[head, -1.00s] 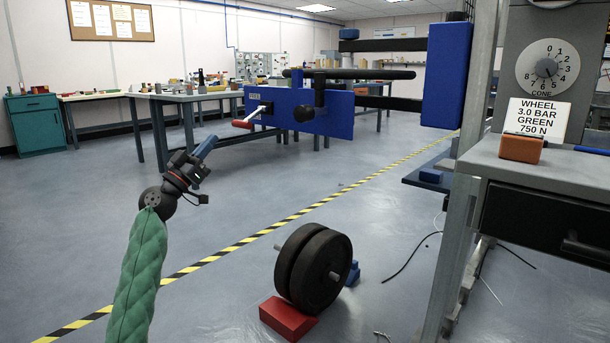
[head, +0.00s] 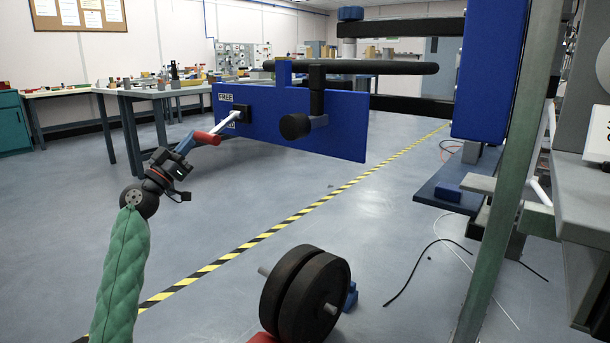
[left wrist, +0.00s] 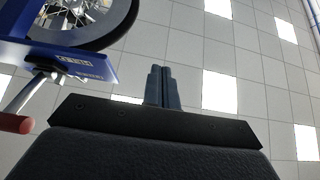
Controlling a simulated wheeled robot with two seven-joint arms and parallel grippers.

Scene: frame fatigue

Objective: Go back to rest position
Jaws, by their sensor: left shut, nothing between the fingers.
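My left gripper (head: 189,141) is raised at the left of the head view, on an arm in a green padded sleeve. Its blue-grey fingers (left wrist: 163,86) are together and empty in the left wrist view. The lever's red handle (head: 208,138) appears right beside the fingertips in the head view. In the left wrist view the red handle (left wrist: 14,123) lies at the left, clear of the fingers. The white lever (head: 227,123) comes from a black pivot on the blue panel (head: 345,138). My right gripper is not in view.
A black double roller (head: 315,298) stands on the floor ahead. A grey-green post (head: 500,235) and a bench stand at the right. Black and white cables lie on the floor. A yellow-black stripe (head: 290,222) crosses open floor. Overhead, the left wrist view shows a spoked wheel (left wrist: 118,22).

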